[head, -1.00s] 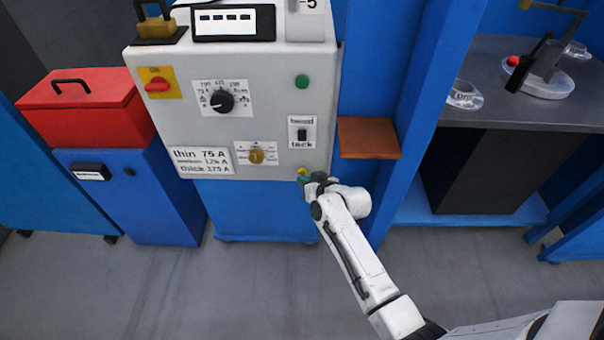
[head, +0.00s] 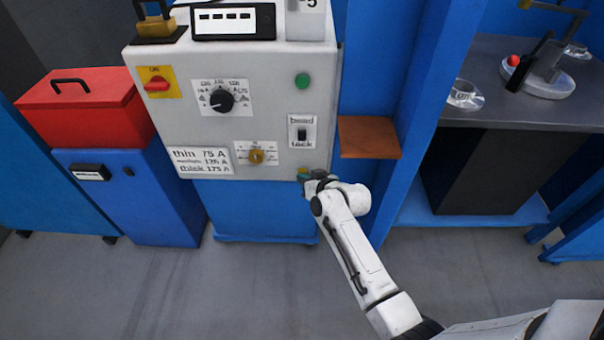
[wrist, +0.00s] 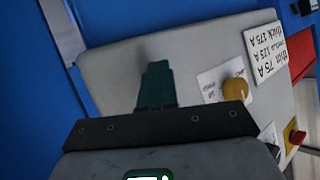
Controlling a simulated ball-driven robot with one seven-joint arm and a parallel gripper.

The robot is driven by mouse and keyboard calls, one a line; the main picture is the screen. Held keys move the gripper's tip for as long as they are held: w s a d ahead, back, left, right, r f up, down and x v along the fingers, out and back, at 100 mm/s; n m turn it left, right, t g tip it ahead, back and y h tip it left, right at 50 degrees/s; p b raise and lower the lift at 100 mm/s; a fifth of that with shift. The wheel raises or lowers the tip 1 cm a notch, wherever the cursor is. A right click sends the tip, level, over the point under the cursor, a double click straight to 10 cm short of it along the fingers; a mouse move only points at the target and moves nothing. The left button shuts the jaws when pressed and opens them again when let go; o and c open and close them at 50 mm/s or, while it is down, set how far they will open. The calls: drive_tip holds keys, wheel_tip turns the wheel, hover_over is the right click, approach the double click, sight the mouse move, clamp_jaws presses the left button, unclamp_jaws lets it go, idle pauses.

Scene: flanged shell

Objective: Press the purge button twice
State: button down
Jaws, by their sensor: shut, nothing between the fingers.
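The grey machine panel (head: 240,120) stands ahead of me. My gripper (head: 302,177) is at its lower right corner in the head view. A small yellow spot (head: 303,169) shows right at the fingertips, perhaps the purge button; no label is readable there. In the wrist view the dark green fingers (wrist: 155,72) are shut together with nothing between them and point at the panel's bare grey face. They hide what lies straight behind the tips, so I cannot tell whether they touch a button.
The panel also carries a green round button (head: 302,81), a black dial (head: 221,101), a bead/tack switch (head: 302,133), a brass-coloured knob (head: 256,157) and a red switch (head: 158,85). A brown shelf (head: 368,138) juts out right of the panel, close to my arm.

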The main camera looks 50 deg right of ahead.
drive_tip(key=shift+a, duration=0.1)
drive_tip(key=shift+s+a+p, duration=0.55)
drive_tip(key=shift+a+p, duration=0.1)
drive_tip(key=s+a+p, duration=0.1)
drive_tip(key=a, duration=0.1)
drive_tip(key=s+a+p, duration=0.2)
idle(0.5)
idle(2.4)
